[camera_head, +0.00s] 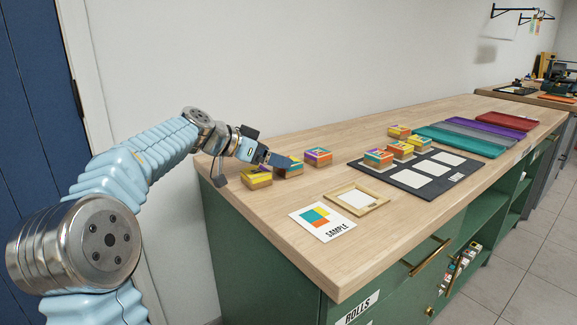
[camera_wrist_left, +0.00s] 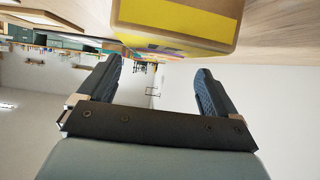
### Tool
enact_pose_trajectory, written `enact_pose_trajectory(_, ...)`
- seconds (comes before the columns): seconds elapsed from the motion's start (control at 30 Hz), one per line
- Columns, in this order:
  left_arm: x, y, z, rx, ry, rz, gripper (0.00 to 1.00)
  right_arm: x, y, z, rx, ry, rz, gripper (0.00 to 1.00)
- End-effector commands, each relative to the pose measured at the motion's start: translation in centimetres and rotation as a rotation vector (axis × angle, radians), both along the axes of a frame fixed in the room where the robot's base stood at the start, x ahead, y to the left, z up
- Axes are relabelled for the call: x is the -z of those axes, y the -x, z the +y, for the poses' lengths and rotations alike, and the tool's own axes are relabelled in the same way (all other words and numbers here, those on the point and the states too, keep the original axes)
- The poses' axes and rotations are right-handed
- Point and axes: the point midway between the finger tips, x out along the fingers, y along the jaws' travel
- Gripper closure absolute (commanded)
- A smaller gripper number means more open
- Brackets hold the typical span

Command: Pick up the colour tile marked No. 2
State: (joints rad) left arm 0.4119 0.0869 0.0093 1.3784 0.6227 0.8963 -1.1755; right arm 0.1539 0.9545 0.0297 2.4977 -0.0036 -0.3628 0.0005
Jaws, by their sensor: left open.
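Several block-like colour tiles stand on the wooden worktop. A yellow-topped tile (camera_head: 257,178) is nearest my left gripper (camera_head: 274,160). Another tile (camera_head: 290,168) is just beyond the fingertips and partly hidden by them. An orange and purple tile (camera_head: 318,156) is to the right. More tiles (camera_head: 379,158) stand by a dark board. I cannot read which is No. 2. In the left wrist view my left gripper (camera_wrist_left: 158,70) is open, with nothing between its fingers. A yellow and brown tile (camera_wrist_left: 180,25) fills the top, close to the fingers. My right gripper is not in view.
On the worktop (camera_head: 330,262) lie a sample card (camera_head: 322,221), a small wooden frame (camera_head: 356,199) and a dark board with pale squares (camera_head: 405,184). Coloured trays (camera_head: 462,139) lie farther back. A wall runs behind, and bare wood lies between the items.

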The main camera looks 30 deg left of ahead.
Motion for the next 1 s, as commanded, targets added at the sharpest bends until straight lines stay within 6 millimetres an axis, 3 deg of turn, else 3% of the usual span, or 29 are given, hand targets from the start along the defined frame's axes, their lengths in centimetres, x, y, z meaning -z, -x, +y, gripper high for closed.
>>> enact_pose_trajectory(0.27, 1.9, -3.3, -1.7, 0.003, 0.001, 0.002, 0.08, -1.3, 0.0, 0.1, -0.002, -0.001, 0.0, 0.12)
enact_pose_trajectory(0.53, 2.2, -3.6, -1.8, 0.001, 0.0, 0.001, 0.08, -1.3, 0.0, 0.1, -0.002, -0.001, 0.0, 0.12)
enact_pose_trajectory(0.9, 2.2, -3.6, -1.8, 0.001, 0.0, 0.001, 0.63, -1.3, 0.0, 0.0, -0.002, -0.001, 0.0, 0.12)
enact_pose_trajectory(1.0, 2.2, -3.6, -1.8, 0.001, 0.0, 0.0, 0.66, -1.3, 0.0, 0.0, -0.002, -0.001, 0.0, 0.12)
